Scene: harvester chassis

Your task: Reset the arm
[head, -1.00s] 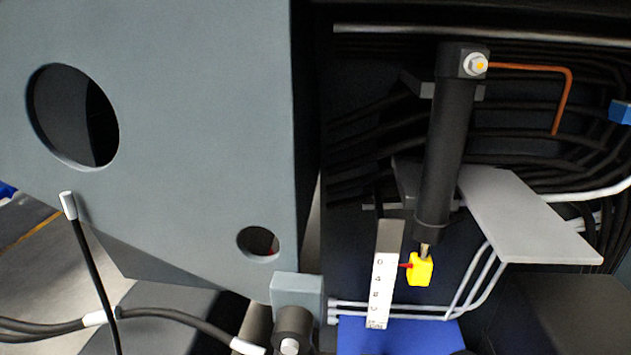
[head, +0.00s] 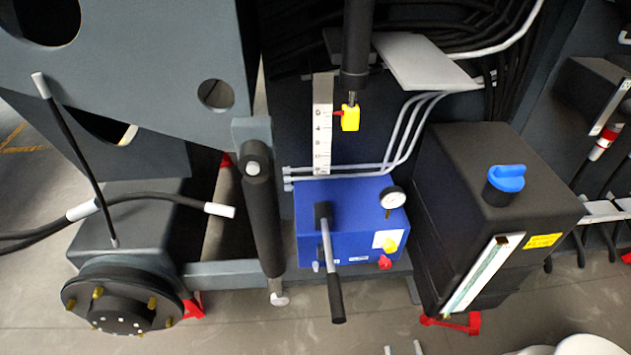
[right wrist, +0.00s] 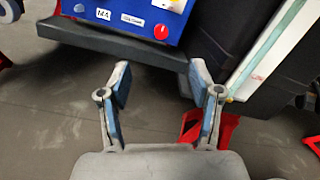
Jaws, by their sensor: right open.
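My right gripper (head: 403,348) shows only as two light fingertips at the bottom edge of the head view. In the right wrist view its two blue-padded fingers (right wrist: 160,70) stand wide apart with nothing between them. It is open and apart from the blue box (head: 345,210), which has a black lever (head: 334,285), a gauge (head: 394,197) and a red knob (head: 384,263). The red knob (right wrist: 161,31) also shows beyond the fingers in the right wrist view. My left gripper is out of view.
A black tank (head: 495,180) with a blue cap (head: 506,178) and a sight strip stands right of the blue box. A grey chassis plate (head: 150,80) and a hub (head: 120,300) are at the left. Grey floor (head: 320,330) is clear in front.

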